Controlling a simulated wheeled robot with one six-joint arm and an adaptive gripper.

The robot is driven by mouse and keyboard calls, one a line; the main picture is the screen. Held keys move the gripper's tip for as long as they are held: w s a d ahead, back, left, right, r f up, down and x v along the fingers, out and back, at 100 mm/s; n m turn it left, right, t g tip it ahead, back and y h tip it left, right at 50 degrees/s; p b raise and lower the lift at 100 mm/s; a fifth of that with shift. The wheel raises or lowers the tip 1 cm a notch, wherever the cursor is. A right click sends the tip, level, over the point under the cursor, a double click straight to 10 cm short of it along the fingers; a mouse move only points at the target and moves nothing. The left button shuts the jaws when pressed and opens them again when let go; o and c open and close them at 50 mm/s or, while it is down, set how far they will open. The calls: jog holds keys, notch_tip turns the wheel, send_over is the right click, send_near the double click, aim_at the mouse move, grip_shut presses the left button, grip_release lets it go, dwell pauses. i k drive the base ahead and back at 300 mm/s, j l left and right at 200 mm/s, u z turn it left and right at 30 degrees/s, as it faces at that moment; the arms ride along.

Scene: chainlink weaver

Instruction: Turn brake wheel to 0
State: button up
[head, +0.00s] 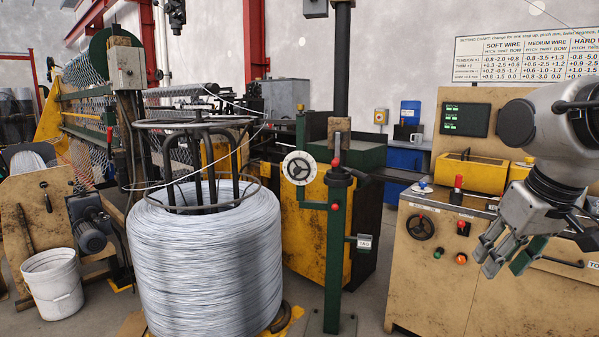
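A small three-spoked handwheel (299,168) with a pale ring around it is mounted on a green upright post (334,240), just right of the wire coil. It looks like the brake wheel, but I can read no label or scale on it. A second, black handwheel (420,228) is on the front of the tan console. My gripper (507,264) hangs at the right, in front of the console, pointing down. Its fingers are apart and nothing shows between them. It is well to the right of both wheels and touches neither.
A large wire coil (205,265) stands at centre left under a dark metal frame. The tan console (460,290) with buttons and a small screen (465,119) fills the right. A white bucket (52,283) stands at left. Some floor between post and console is clear.

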aim_at(297, 170)
jog(key=i+j+z, duration=0.1)
jog(key=i+j, duration=0.15)
jog(key=i+j+z, duration=0.1)
jog(key=j, duration=0.4)
jog(key=i+j+z, duration=0.15)
jog(key=i+j, duration=0.15)
jog(key=i+j+z, duration=0.1)
jog(key=j, duration=0.4)
jog(key=i+j+z, duration=0.1)
jog(key=i+j, duration=0.2)
jog(key=j, duration=0.15)
jog(key=i+j+z, duration=0.1)
jog(key=j, duration=0.35)
jog(key=i+j+z, duration=0.15)
jog(key=j, duration=0.3)
jog(key=i+j+z, duration=0.1)
jog(key=j, duration=0.35)
jog(key=i, duration=0.05)
